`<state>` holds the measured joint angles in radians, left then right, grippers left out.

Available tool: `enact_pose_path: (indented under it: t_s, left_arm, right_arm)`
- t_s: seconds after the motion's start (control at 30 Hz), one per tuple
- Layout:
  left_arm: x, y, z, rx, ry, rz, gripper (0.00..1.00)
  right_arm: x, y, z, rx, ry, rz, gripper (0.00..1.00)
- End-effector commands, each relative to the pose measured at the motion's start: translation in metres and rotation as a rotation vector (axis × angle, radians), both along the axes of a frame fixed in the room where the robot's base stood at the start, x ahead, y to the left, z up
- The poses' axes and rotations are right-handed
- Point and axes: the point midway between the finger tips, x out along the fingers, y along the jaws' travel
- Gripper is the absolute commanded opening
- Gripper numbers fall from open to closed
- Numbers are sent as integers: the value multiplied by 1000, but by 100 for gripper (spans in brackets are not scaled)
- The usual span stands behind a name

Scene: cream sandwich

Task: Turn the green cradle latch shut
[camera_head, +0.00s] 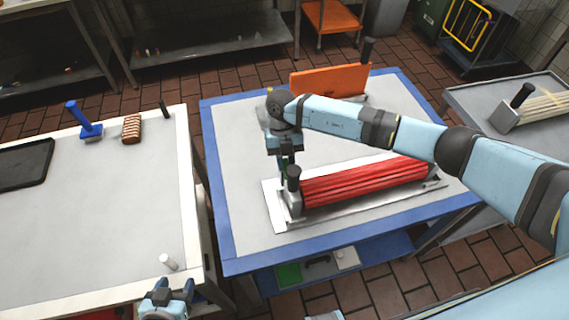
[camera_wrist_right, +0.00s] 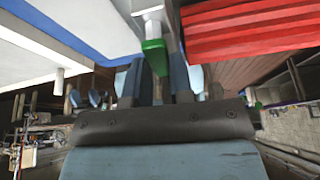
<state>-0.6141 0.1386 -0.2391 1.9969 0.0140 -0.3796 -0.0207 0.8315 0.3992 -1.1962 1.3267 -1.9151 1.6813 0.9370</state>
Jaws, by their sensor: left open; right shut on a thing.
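The green cradle latch (camera_wrist_right: 154,56) sits at the end of a white post in the right wrist view, between my right fingers. In the head view it is mostly hidden by my right gripper (camera_head: 285,167), which is shut on it at the left end of the cradle (camera_head: 290,208). The cradle holds a red ribbed block (camera_head: 365,181), also seen in the right wrist view (camera_wrist_right: 250,30). A black knob (camera_head: 293,179) stands at the cradle's left end. My left gripper (camera_head: 167,286) is open and empty at the bottom edge, by the left table.
The cradle stands on a blue-edged table (camera_head: 235,240). An orange board (camera_head: 330,81) stands behind my right arm. The left table (camera_head: 110,215) holds a blue-handled tool (camera_head: 88,125), a brown ribbed block (camera_head: 132,129), a dark tray (camera_head: 22,165) and a white peg (camera_head: 168,262); its middle is clear.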

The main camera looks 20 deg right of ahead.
Motion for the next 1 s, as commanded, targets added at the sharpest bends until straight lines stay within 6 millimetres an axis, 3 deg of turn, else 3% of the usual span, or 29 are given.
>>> enact_pose_path:
  t_s: [0.3,0.77,0.8,0.9,1.0]
  left_arm:
    - [0,3,-10,4,-1,3,58]
    - [0,3,-12,5,3,3,58]
    - [0,3,-12,5,3,3,58]
    - [0,3,-12,5,2,3,58]
    - [0,3,-11,5,1,3,58]
  right_arm:
    - [1,-2,0,1,-2,99,0]
    - [0,-2,1,0,-1,113,0]
    - [0,-2,1,0,-1,113,23]
    - [0,-2,1,0,-1,113,46]
    - [0,-2,0,0,-1,113,47]
